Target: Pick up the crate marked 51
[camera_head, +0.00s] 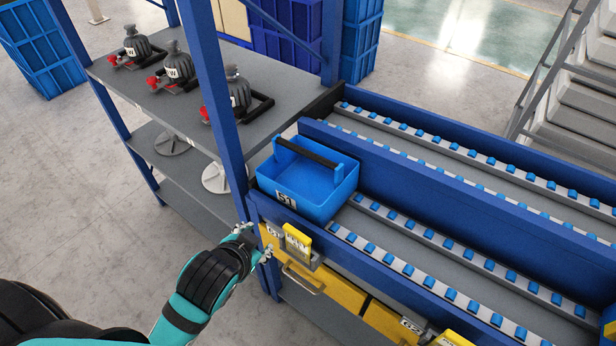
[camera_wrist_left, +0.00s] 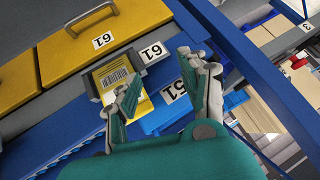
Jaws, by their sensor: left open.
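The blue crate marked 51 (camera_head: 322,208) sits upright at the left end of a roller lane, with a dark bar handle across its top. Its white 51 label faces the near left side. The crate also shows in the left wrist view (camera_wrist_left: 160,121), its label partly between and beyond my fingers. My left gripper (camera_head: 256,243) is open and empty, just below and left of the crate, in front of the shelf's blue edge. Its two spread fingers show in the left wrist view (camera_wrist_left: 160,68). I see no contact with the crate. My right gripper is out of view.
A yellow scanner-like tag (camera_head: 298,242) hangs on the front rail near my gripper. Yellow drawers (camera_head: 338,292) lie below. A blue upright post (camera_head: 215,90) stands left of the crate. Dark bottle-like items (camera_head: 137,43) stand on the grey shelf. The roller lane (camera_head: 430,255) right of the crate is empty.

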